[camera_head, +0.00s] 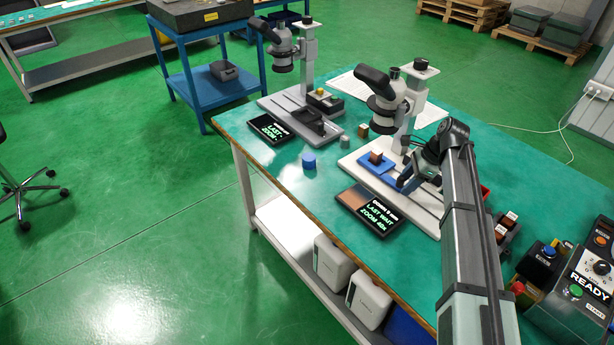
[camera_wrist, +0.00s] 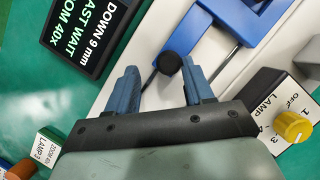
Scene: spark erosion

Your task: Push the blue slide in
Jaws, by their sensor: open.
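The blue slide (camera_head: 376,168) is on the white base of the nearer microscope, with a brown block (camera_head: 377,157) on it. In the wrist view the slide (camera_wrist: 232,28) shows at the top as a blue frame with an opening. A round black knob (camera_wrist: 170,63) shows just in front of the slide. My gripper (camera_wrist: 160,72) is open, with one blue-grey finger on each side of the knob in the picture. Whether either finger touches it I cannot tell. In the head view my gripper (camera_head: 405,180) is low beside the slide's right end, partly hidden by my arm.
The nearer microscope (camera_head: 390,100) stands over the base. A display (camera_head: 370,209) lies at the front left of it. A lamp box with a yellow knob (camera_wrist: 291,126) is close at right in the wrist view. A blue cylinder (camera_head: 309,160) stands on the green tabletop.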

